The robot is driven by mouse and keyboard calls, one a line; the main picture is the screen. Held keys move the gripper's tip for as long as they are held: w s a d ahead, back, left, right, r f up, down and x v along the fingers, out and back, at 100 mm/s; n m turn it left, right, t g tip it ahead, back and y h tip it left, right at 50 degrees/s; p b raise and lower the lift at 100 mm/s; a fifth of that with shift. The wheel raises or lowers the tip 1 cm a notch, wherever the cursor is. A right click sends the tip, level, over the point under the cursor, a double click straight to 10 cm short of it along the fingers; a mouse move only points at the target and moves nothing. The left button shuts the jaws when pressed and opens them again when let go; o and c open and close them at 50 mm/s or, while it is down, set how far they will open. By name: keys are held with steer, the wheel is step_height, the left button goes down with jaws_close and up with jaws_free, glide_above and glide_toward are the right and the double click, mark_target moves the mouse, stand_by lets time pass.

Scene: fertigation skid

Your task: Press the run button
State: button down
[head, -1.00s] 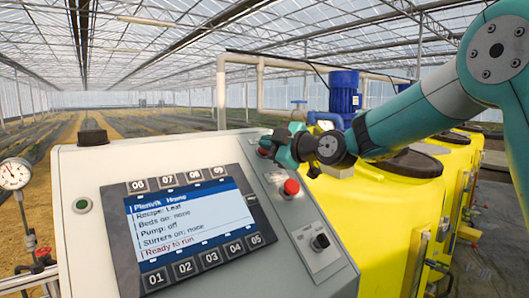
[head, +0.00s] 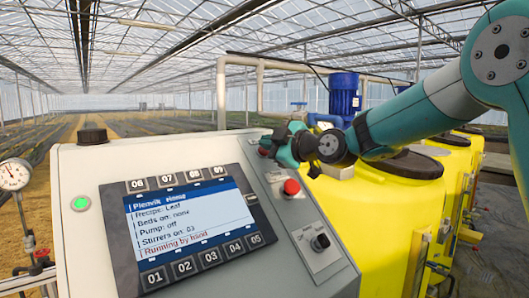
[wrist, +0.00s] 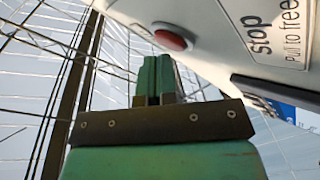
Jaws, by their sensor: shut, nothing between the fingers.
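My gripper (head: 273,146) is shut and empty at the upper right edge of the control panel. Its fingertips are at or very close to a dark red button (head: 263,152), partly hidden by the gripper. In the wrist view the shut fingers (wrist: 154,62) point towards a red button (wrist: 172,38); I cannot tell whether they touch it. No label reading "run" is legible on it. The screen (head: 190,217) reads "Stirrers on: 03" and "Running by hand". A round light (head: 81,203) on the panel's left glows green.
A red mushroom button (head: 291,187) and a black knob (head: 320,242) sit lower on the panel. A "stop, Pull to free" label (wrist: 265,30) shows in the wrist view. Yellow tanks (head: 385,210) stand right, under my arm. A pressure gauge (head: 14,174) is far left.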

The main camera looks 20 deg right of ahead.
steer(key=shift+s+d+r, duration=0.15)
steer(key=shift+s+r, duration=0.15)
steer(key=shift+r, duration=0.05)
steer(key=s+r, duration=0.1)
steer(key=r, duration=0.1)
steer(key=s+d+r+b, duration=0.1)
steer(key=s, duration=0.1)
steer(key=shift+d+r, duration=0.15)
steer(key=shift+r, duration=0.2)
stand_by(0.5)
steer(key=s+a+f+m+g+h, duration=0.1)
steer(key=s+a+f+m+g, duration=0.45)
steer(key=s+f, duration=0.85)
steer(key=s+f+m+g+h, duration=0.1)
steer(key=s+f+g, duration=0.2)
steer(key=s, duration=0.4)
steer(key=s+f+m+g+h, duration=0.1)
steer(key=s+f+g, duration=0.2)
steer(key=s, duration=0.4)
steer(key=s+f+m+g+h+b, duration=0.1)
steer(key=s+f+m+g, duration=0.1)
steer(key=s, duration=0.5)
steer(key=shift+s+d+f+g+h, duration=0.2)
steer(key=shift+d+f+g+h, duration=0.2)
steer(key=shift+f+g, duration=0.45)
